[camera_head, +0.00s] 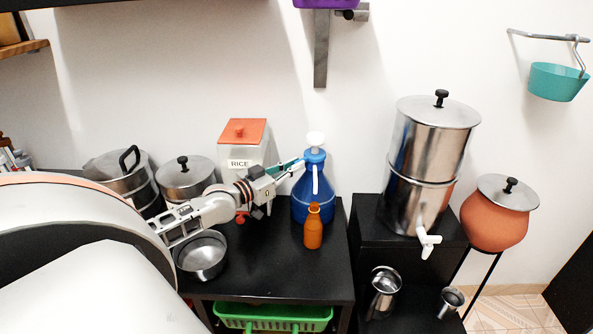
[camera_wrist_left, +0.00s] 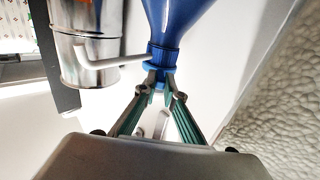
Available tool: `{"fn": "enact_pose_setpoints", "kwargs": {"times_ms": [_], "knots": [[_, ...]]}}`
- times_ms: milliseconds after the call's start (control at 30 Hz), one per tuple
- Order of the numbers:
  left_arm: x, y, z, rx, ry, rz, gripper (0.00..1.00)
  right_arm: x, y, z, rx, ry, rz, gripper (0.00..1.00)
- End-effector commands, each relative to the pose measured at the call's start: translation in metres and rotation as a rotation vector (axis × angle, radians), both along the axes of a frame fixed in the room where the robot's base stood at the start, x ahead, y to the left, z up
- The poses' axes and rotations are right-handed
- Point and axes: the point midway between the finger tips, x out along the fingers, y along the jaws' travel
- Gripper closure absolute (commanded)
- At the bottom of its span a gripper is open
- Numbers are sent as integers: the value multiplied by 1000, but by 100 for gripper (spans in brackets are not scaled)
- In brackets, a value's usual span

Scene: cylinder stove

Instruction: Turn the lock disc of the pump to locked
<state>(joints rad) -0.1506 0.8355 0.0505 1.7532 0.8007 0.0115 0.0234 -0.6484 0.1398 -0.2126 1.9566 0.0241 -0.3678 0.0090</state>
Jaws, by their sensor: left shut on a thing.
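The pump is a blue bottle (camera_head: 313,200) with a white top (camera_head: 315,139) and a white spout hanging down its front. It stands upright at the right back of the black table. In the left wrist view the blue bottle (camera_wrist_left: 176,22) appears upside down, with the white spout (camera_wrist_left: 103,63) running left from the neck. My left gripper (camera_head: 302,164) reaches the pump's neck from the left. In the wrist view its fingers (camera_wrist_left: 160,88) close on the small blue lock disc (camera_wrist_left: 160,74) at the neck. The disc's markings cannot be read. My right gripper is not in view.
An orange bottle (camera_head: 313,228) stands just in front of the pump. A rice container (camera_head: 242,152), steel pots (camera_head: 187,176) and a steel bowl (camera_head: 202,256) are on the left. A steel water dispenser (camera_head: 430,155) stands to the right. Table front centre is free.

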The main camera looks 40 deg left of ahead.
Motion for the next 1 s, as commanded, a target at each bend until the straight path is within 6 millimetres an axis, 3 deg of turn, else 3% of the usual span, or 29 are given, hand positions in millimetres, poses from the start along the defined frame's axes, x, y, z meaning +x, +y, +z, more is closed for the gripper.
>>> {"fn": "enact_pose_setpoints", "kwargs": {"times_ms": [367,400,767,1000], "knots": [[0,-1,0,-2,3,-7,100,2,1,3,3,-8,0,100],[0,-1,0,-2,3,-7,83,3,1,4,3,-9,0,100],[-1,0,-1,-2,3,-6,83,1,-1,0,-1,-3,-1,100],[-22,2,-2,0,6,-6,83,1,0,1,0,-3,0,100]]}}
